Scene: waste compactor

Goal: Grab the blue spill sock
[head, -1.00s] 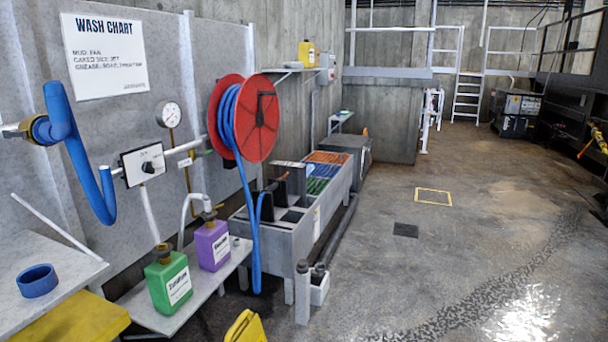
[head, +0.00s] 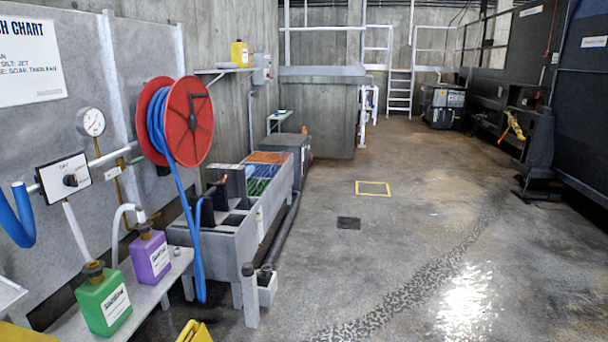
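I cannot pick out a blue spill sock for certain. The blue things in view are a thin blue hose (head: 178,185) hanging from a red reel (head: 188,122), a thick blue hose (head: 18,222) cut off at the left edge, and a blue patch (head: 257,187) in the long grey trough (head: 246,242). Too little shows of that patch to tell what it is. Neither of my grippers is in view.
A green jug (head: 104,300) and a purple jug (head: 150,256) stand on a low shelf (head: 176,268) at the left. A yellow object (head: 194,331) shows at the bottom edge. Dark machinery (head: 583,100) stands at the right. The floor (head: 400,240) between is largely clear.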

